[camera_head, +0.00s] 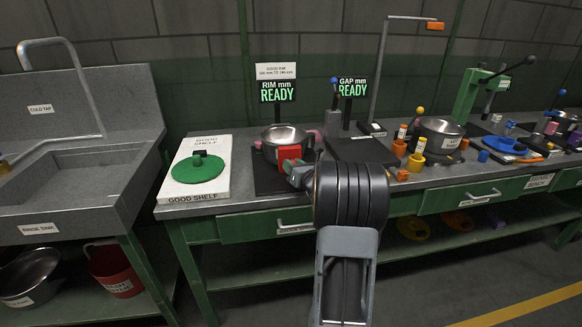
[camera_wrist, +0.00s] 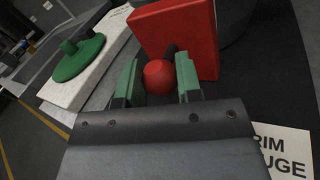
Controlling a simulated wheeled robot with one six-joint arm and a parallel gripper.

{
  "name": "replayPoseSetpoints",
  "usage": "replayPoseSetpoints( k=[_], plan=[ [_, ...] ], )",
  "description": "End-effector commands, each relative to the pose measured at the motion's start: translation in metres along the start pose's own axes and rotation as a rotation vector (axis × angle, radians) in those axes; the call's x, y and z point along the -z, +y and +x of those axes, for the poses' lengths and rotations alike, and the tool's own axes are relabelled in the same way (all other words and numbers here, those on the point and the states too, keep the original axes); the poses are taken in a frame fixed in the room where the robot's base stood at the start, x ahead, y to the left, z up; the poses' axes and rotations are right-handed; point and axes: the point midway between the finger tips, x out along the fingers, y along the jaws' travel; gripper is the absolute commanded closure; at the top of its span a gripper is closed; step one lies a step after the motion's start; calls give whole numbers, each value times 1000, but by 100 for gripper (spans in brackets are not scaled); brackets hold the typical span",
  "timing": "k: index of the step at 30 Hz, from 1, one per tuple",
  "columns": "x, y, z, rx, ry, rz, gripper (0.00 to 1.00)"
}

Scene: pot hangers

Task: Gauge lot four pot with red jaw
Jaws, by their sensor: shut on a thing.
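The rim gauge is a dark plate (camera_head: 270,182) on the bench with a red jaw (camera_head: 289,153) at its front. A steel pot (camera_head: 284,134) sits on the gauge behind the red jaw; its lot label cannot be read. In the wrist view the red jaw (camera_wrist: 182,40) is a red block with a round red knob (camera_wrist: 159,78) on its near side. My gripper (camera_wrist: 160,85) has its green fingers on both sides of this knob. The dark pot side behind the jaw is only partly seen. The rim display (camera_head: 277,91) reads READY.
A white good shelf (camera_head: 190,190) with a green lid (camera_head: 198,168) lies left of the gauge. The gap gauge (camera_head: 362,148) stands to the right, its display (camera_head: 352,88) reading READY. A sink is at left.

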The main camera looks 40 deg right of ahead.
Motion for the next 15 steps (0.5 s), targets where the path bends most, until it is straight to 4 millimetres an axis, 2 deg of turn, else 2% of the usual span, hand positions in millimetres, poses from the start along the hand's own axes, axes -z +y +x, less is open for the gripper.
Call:
replayPoseSetpoints(
  k=[2,3,9,11,15],
  plan=[
    [-1,-2,0,9,-3,3,86],
    [-1,-1,0,8,-3,3,65],
    [0,3,2,1,-1,3,45],
    [0,3,2,0,-1,3,42],
    [0,3,2,0,-1,3,42]
  ],
)
